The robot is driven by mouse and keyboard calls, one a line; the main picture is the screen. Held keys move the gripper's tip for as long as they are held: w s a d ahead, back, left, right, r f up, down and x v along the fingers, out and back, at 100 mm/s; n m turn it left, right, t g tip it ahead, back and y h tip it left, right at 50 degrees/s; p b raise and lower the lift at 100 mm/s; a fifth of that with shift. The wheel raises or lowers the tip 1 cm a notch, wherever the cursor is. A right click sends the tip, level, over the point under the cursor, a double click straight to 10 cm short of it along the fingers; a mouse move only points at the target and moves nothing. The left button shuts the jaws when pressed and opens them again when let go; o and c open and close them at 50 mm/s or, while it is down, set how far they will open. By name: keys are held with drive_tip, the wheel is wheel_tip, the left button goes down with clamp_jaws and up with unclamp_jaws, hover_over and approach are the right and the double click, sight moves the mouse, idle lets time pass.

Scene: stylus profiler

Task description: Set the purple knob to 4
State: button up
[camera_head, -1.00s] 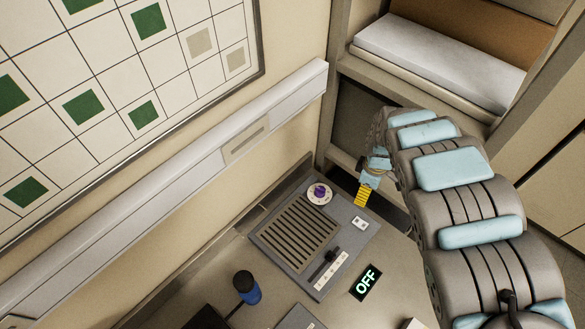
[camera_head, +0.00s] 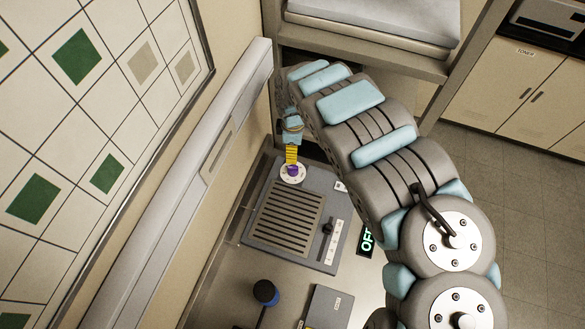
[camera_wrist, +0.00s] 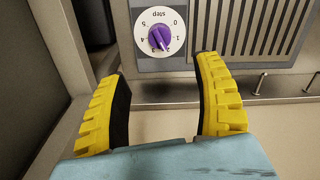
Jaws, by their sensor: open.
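The purple knob (camera_head: 293,171) sits on a white round dial at the far end of the grey panel. In the wrist view the purple knob (camera_wrist: 160,37) is near the top, and the dial (camera_wrist: 147,14) carries the word "step" and numbers from 0 to 5. The knob's white mark points down and slightly right, near the 2. My gripper (camera_head: 291,155) is right by the knob in the head view. In the wrist view my gripper (camera_wrist: 162,66) has its yellow fingers wide apart, with the knob ahead between their tips and not gripped.
The grey panel (camera_head: 262,192) also has a slotted grille (camera_head: 286,217) and a black slider (camera_head: 328,227). A lit "OFF" sign (camera_head: 366,241) is to its right. A dark blue-based knob or stick (camera_head: 265,292) stands nearer. The wall (camera_head: 235,130) rises close on the left.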

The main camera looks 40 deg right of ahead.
sight(292, 167)
drive_tip(key=shift+a+f, duration=0.1)
drive_tip(key=shift+f, duration=5.45)
drive_tip(key=shift+w+f, duration=0.15)
drive_tip(key=shift+f, duration=0.95)
drive_tip(key=c, duration=1.2)
